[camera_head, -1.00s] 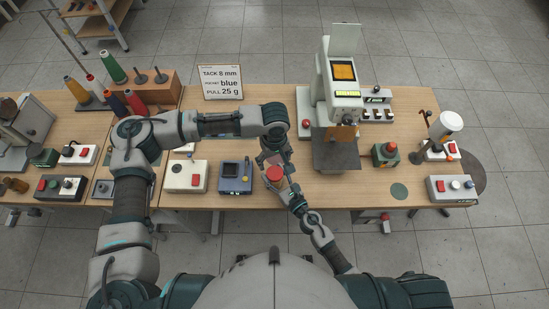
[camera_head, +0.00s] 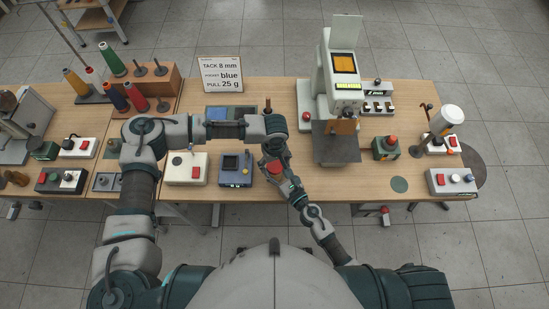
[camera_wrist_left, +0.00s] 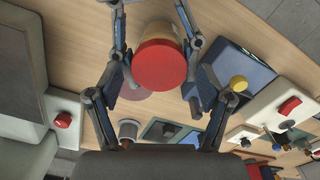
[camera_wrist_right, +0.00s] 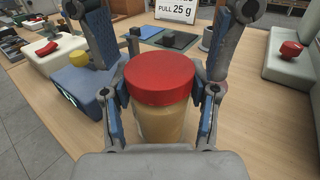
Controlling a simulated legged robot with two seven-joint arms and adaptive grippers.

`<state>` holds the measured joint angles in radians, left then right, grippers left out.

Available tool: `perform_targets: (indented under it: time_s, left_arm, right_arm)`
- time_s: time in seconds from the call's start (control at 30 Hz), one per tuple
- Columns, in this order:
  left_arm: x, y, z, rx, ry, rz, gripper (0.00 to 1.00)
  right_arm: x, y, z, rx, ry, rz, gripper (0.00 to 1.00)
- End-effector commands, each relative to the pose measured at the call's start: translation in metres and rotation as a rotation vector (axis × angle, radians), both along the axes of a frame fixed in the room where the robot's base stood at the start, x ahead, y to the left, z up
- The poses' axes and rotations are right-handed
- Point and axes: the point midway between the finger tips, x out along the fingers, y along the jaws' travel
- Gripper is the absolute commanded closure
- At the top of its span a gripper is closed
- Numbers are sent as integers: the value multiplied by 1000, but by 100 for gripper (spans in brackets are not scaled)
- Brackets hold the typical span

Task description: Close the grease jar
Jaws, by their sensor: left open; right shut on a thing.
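The grease jar (camera_wrist_right: 157,125) is a clear jar with tan contents, standing upright at the table's front edge. Its red lid (camera_wrist_right: 160,78) sits on top of it; whether it is screwed tight I cannot tell. The lid also shows in the head view (camera_head: 275,168) and the left wrist view (camera_wrist_left: 159,66). My right gripper (camera_wrist_right: 160,110) is shut on the jar body, a finger on each side below the lid. My left gripper (camera_wrist_left: 160,90) is open, its fingers on either side of the lid with gaps between.
A blue box with a screen (camera_head: 234,168) and a white box with a red switch (camera_head: 186,169) stand left of the jar. A press machine (camera_head: 338,90) stands to the right. A sign (camera_head: 221,75) is at the back. Bare tabletop lies right of the jar.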

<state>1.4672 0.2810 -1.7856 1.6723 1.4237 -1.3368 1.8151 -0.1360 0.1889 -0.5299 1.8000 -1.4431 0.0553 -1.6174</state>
Motion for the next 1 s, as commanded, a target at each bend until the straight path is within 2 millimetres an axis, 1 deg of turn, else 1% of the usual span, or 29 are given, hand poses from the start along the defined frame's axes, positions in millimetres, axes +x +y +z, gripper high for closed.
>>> perform_targets:
  time_s: [0.03,0.27,0.3,0.37,0.4,0.47,0.5,0.53,0.57,0.67,0.77,0.87,1.0]
  left_arm:
    - [0,0,-2,0,0,0,21]
    - [0,0,-2,0,0,-1,21]
    - [0,0,-2,0,0,-1,23]
    - [0,0,-2,0,0,-1,38]
    - [0,0,-2,0,0,-1,48]
    - [0,0,-2,0,0,-1,63]
    - [0,0,-2,0,0,0,73]
    - [0,0,-2,1,0,0,81]
    - [0,0,-2,1,0,0,83]
    - [0,0,-3,1,0,-19,83]
    - [-1,0,-3,1,2,-129,83]
    - [-1,1,-4,0,3,-347,83]
    - [-1,1,-4,-2,4,-709,83]
  right_arm:
    - [-1,-2,-5,-6,8,-3,100]
    - [-1,-2,-5,-6,8,-3,100]
    - [-1,-2,-5,-6,8,-3,100]
    - [-1,-2,-5,-6,8,-3,100]
    - [-1,-2,-5,-6,8,-3,100]
    - [-1,-2,-5,-6,8,-3,100]
    - [-1,-2,-5,-6,8,-3,100]
    - [-1,-2,-5,-6,8,-3,100]
    - [-1,-2,-5,-6,8,-3,100]
    - [-1,-2,-5,-5,7,-3,100]
    - [-1,-2,-5,-5,7,-3,100]
    - [-1,-2,-5,-5,7,-3,100]
    - [-1,-2,-5,-5,7,-3,100]
